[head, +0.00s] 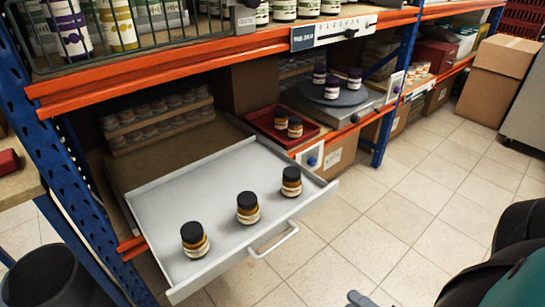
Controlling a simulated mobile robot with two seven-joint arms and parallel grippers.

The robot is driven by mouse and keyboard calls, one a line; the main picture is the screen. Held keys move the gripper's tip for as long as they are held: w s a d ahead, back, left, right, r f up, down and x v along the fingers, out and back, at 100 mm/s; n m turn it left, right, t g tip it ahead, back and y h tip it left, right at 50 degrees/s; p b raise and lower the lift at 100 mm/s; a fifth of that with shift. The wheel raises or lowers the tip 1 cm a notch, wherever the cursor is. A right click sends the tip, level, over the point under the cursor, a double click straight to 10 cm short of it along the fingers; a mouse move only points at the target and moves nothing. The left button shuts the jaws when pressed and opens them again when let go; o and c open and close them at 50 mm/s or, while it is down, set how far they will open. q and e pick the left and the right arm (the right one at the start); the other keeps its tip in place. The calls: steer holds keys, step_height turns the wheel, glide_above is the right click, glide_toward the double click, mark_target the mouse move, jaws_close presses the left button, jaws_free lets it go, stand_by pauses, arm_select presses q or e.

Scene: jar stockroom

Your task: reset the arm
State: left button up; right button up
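My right arm (490,270), dark with a teal part, comes in at the lower right corner, apart from the shelf and the drawer. A small dark piece (360,299) at the bottom edge may be part of my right gripper; its fingers are cut off, so I cannot tell whether it is open. My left gripper is not in view.
A grey drawer (180,200) stands pulled out, with three dark-lidded amber jars (248,208) along its front. Blue posts (70,170) and orange beams (180,68) frame the shelves. A red tray (265,118) and a round turntable (335,95) hold jars. Tiled floor (400,215) is clear.

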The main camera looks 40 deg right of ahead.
steer(key=w+a+r+m+g+y, duration=0.1)
steer(key=w+a+r+m+g, duration=0.1)
steer(key=w+a+m, duration=0.6)
steer(key=w+a+r+m+g+y, duration=0.1)
steer(key=w+a+r+m+g, duration=0.1)
steer(key=w+a+m, duration=0.45)
arm_select(q)
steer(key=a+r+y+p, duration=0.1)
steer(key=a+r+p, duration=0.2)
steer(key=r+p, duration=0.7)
steer(key=p, duration=0.4)
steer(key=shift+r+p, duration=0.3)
steer(key=shift+p, duration=0.1)
arm_select(e)
step_height(320, 180, up, 10)
steer(key=s, duration=0.1)
steer(key=shift+s+a+n+g+h, duration=0.15)
steer(key=shift+a+n+g+h, duration=0.15)
steer(key=shift+a+n+g, duration=0.1)
